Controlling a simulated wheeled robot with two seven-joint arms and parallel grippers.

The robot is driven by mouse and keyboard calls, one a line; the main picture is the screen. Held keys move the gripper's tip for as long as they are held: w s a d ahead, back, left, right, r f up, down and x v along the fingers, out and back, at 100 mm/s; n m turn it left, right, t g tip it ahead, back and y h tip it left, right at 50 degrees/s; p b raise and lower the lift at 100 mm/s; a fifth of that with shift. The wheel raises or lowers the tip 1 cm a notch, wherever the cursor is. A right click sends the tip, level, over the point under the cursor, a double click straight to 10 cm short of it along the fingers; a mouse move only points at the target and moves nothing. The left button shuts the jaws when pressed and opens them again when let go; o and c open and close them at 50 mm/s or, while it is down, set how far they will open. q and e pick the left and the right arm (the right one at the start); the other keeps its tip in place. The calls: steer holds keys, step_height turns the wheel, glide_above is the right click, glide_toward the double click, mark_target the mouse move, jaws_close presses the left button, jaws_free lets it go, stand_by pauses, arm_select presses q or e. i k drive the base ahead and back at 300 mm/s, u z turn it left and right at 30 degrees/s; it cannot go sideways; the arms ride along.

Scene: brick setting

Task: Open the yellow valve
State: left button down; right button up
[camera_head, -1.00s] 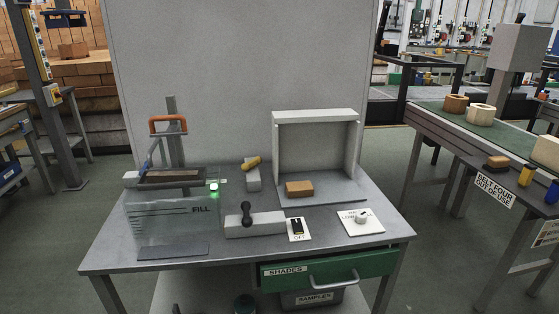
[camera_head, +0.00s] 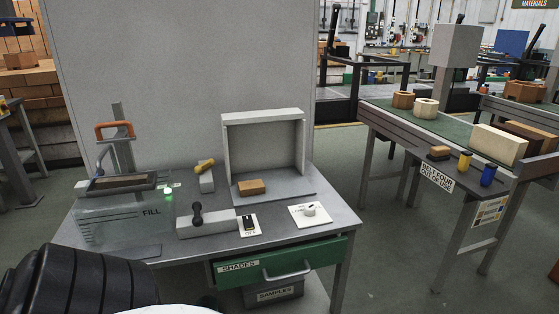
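A black arm part of mine fills the lower left corner. Neither of my grippers shows, and nothing of mine touches the valve.
A black-knobbed lever (camera_head: 197,214) on a grey block stands in front of the valve. A green drawer (camera_head: 283,264) is below the bench top (camera_head: 335,217).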

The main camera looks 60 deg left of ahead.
mark_target(198, 169)
steer(key=z, duration=0.05)
steer(key=i, duration=0.8)
steer(key=u, duration=2)
